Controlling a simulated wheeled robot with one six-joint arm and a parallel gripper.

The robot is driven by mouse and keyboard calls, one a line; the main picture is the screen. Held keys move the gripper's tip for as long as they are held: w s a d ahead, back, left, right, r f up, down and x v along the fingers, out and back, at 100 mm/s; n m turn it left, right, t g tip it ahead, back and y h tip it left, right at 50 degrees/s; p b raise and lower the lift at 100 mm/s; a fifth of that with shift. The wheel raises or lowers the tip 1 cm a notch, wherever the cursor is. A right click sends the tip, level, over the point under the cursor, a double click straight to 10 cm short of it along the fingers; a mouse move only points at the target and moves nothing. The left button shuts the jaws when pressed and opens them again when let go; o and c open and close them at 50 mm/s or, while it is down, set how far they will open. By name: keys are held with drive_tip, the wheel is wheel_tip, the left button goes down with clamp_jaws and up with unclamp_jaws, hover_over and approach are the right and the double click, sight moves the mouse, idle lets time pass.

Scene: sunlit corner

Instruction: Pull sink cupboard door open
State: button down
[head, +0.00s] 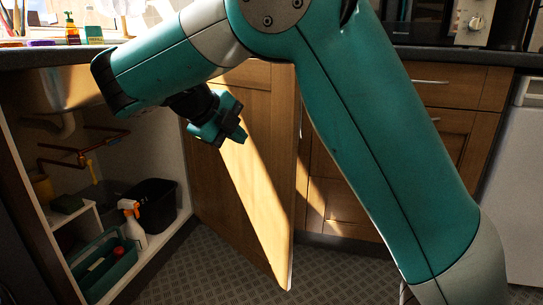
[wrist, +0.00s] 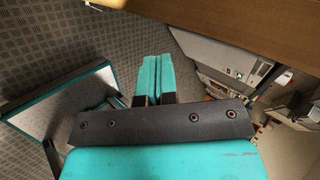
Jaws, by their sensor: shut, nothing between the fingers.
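The sink cupboard door (head: 262,190) is a wooden panel that stands swung well out from the cupboard, with sunlight across its face. The open sink cupboard (head: 150,238) shows its inside at the left in the head view. My gripper (head: 238,132) is in front of the door's upper part; whether it touches the door I cannot tell. Its teal fingers (wrist: 152,76) are together and empty in the wrist view. A wooden surface (wrist: 245,22) crosses the wrist view's upper right. The door's handle is not visible.
Inside the cupboard are a spray bottle (head: 132,222), a black bin (head: 154,200), a teal caddy (head: 104,270) and pipes (head: 80,152). Closed drawers (head: 440,86) and a white appliance (head: 518,180) stand at the right. Patterned floor (head: 215,272) is clear before the door.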

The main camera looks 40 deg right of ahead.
drive_tip(key=b, duration=0.6)
approach(282, 156)
drive_tip(key=shift+m, duration=0.4)
drive_tip(key=x, duration=0.3)
drive_tip(key=a+f+x, duration=0.1)
drive_tip(key=x, duration=0.1)
drive_tip(key=shift+d+f, duration=0.2)
drive_tip(key=shift+d, duration=0.15)
drive_tip(key=shift+w+d+r+b, duration=0.1)
drive_tip(key=shift+w+d+b, duration=0.15)
drive_tip(key=shift+d, duration=0.45)
